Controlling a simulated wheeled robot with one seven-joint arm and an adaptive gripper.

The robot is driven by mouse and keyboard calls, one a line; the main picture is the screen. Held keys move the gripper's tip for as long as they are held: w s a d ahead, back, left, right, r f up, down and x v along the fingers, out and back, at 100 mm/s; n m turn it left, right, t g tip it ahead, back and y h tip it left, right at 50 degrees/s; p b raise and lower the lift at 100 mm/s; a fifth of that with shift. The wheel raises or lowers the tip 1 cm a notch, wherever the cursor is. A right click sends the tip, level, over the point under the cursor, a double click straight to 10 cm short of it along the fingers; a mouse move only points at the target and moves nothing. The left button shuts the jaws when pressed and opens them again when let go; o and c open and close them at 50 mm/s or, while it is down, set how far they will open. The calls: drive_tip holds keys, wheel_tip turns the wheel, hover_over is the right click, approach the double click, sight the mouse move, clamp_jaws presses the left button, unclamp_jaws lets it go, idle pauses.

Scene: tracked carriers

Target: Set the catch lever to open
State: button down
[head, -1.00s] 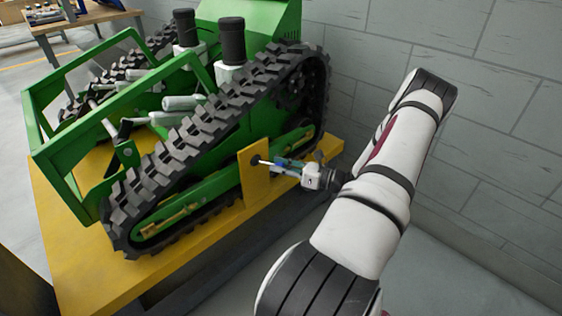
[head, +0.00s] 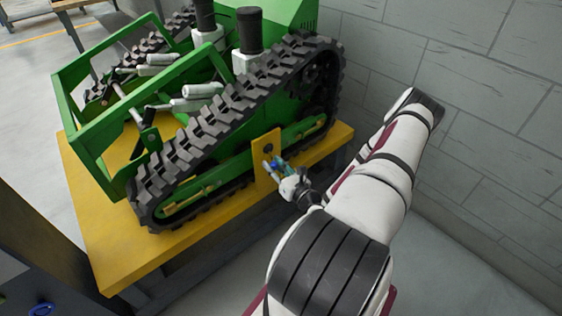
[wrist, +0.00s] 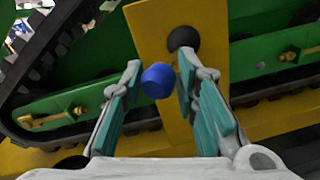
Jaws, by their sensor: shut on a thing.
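The catch lever's blue knob (wrist: 158,82) is between the two teal-padded fingers of my gripper (wrist: 157,75) in the wrist view. The fingers are shut on it. A dark round pivot (wrist: 183,37) sits on the yellow upright plate just above and right of the knob; the lever's shaft is mostly hidden behind the knob. In the head view my gripper (head: 272,168) is close in front of the yellow plate (head: 262,180), just below the dark pivot (head: 268,148). I see no open or closed marking.
A green tracked carrier (head: 190,110) with black tracks stands on a yellow platform (head: 105,240) behind the plate. A grey block wall (head: 460,110) stands to the right of my arm. Grey floor shows at the lower right.

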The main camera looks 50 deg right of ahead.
drive_tip(key=shift+w+a+r+p, duration=0.1)
drive_tip(key=shift+w+a+p, duration=0.2)
drive_tip(key=shift+w+a, duration=0.4)
drive_tip(key=shift+a, duration=0.1)
drive_tip(key=c, duration=1.4)
unclamp_jaws()
drive_tip(key=shift+s+d, duration=0.1)
drive_tip(key=shift+d, duration=0.1)
drive_tip(key=shift+s, duration=0.45)
drive_tip(key=v, duration=1.1)
drive_tip(key=shift+a, duration=0.1)
